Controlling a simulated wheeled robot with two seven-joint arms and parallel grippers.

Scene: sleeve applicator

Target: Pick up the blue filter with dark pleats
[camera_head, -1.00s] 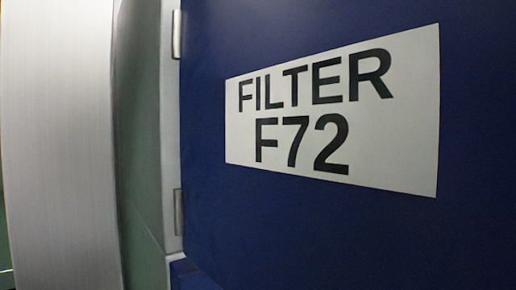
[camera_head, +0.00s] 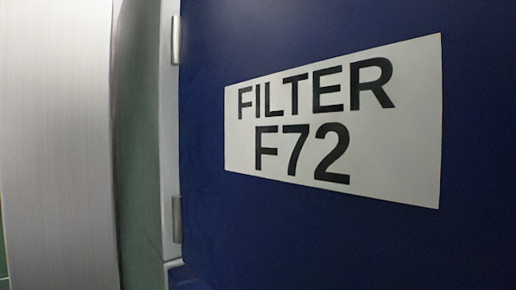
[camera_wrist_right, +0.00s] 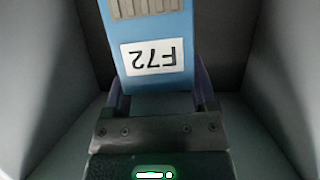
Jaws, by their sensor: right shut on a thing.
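The blue filter (camera_wrist_right: 152,28) is in the right wrist view, at the top middle. It has a white label reading F72, seen upside down, and grey-brown pleats (camera_wrist_right: 142,8) at the top edge of the picture. My right gripper (camera_wrist_right: 160,92) is shut on the filter, with one dark finger on each side of its near end. The far end of the filter runs out of the picture. The head view shows neither gripper; my left gripper is in no view.
In the right wrist view, grey walls (camera_wrist_right: 45,70) stand close on both sides, like a narrow compartment. In the head view, a dark blue door panel (camera_head: 300,235) with a white FILTER F72 sign (camera_head: 400,120) fills the right; two hinges (camera_head: 176,40) are at its left edge.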

